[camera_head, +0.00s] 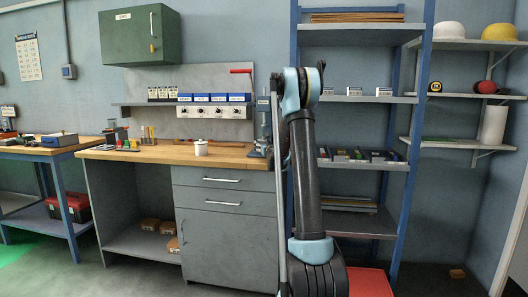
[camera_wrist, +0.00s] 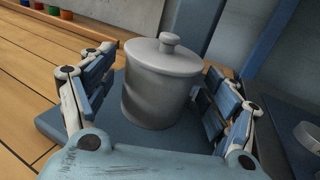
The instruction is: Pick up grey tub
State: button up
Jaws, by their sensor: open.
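In the wrist view a grey tub (camera_wrist: 158,95) with a lid and a round knob stands upright on a flat blue plate (camera_wrist: 62,124). My gripper (camera_wrist: 155,92) is open, with one finger on each side of the tub. A gap shows at the left finger; I cannot tell whether the right finger touches the tub. In the head view my arm hides the gripper. A small pale pot (camera_head: 201,148) stands on the wooden worktop (camera_head: 150,154) there; I cannot tell whether it is the same tub.
Several coloured items (camera_wrist: 52,10) stand at the upper left in the wrist view. A dark grey surface with a pale ring (camera_wrist: 308,135) lies at the right. In the head view a blue-framed shelf (camera_head: 362,97) stands right of the workbench. The worktop's middle is mostly clear.

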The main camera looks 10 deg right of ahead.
jog(key=c, duration=1.2)
